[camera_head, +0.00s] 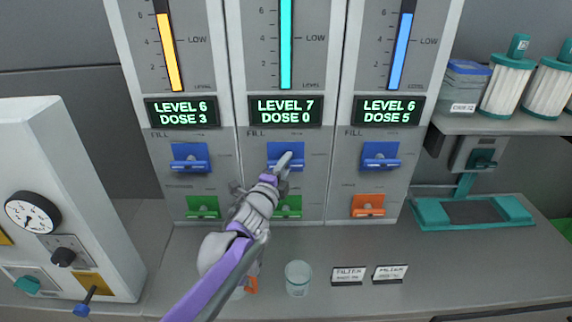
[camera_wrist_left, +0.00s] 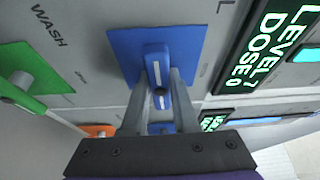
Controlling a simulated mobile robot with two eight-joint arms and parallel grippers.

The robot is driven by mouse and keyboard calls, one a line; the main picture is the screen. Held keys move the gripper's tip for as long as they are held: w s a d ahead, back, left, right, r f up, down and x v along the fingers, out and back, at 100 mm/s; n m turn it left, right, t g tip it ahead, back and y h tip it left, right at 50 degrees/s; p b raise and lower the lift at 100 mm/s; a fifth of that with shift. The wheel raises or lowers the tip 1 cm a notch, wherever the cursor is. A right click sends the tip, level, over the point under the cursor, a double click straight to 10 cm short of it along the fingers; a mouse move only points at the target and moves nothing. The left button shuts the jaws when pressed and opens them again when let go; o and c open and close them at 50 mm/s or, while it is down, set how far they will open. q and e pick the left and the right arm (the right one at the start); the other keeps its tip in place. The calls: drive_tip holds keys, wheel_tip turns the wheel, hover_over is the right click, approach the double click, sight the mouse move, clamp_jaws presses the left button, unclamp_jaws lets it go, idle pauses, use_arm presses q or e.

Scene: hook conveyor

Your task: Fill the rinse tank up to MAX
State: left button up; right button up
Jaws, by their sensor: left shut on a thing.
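Three dispenser columns stand side by side. The middle one has a teal level bar (camera_head: 286,45) and a display (camera_head: 286,111) reading LEVEL 7, DOSE 0. My left gripper (camera_head: 284,161) is at its blue FILL lever (camera_head: 273,151), partly covering it. In the left wrist view the two fingers (camera_wrist_left: 159,85) are shut on the blue lever (camera_wrist_left: 157,60), one on each side, in front of its blue plate (camera_wrist_left: 120,45). I cannot read which column is named rinse. The middle green lever (camera_head: 291,206) is partly hidden by my arm. My right gripper is not in view.
The left display (camera_head: 181,112) reads LEVEL 6, DOSE 3; the right display (camera_head: 388,111) reads LEVEL 6, DOSE 5. A clear cup (camera_head: 298,279) and two label cards (camera_head: 349,276) stand on the counter. A teal-edged scale-like stand (camera_head: 430,213) is at right.

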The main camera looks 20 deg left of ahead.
use_arm(q)
drive_tip(key=shift+n, duration=0.3)
clamp_jaws()
drive_tip(key=n+t, duration=0.1)
drive_tip(key=n, duration=0.1)
drive_tip(key=shift+n, duration=0.3)
drive_tip(key=n+t, duration=0.1)
drive_tip(key=n, duration=0.1)
drive_tip(key=n+y, duration=0.1)
drive_tip(key=n, duration=0.2)
drive_tip(key=shift+t+y, duration=0.3)
drive_tip(key=shift+t, duration=0.1)
drive_tip(key=shift+n, duration=0.5)
drive_tip(key=o, duration=0.9)
unclamp_jaws()
drive_tip(key=shift+s, duration=0.1)
drive_tip(key=b+v, duration=0.1)
drive_tip(key=v, duration=0.9)
drive_tip(key=shift+s+f, duration=0.15)
drive_tip(key=shift+s, duration=0.15)
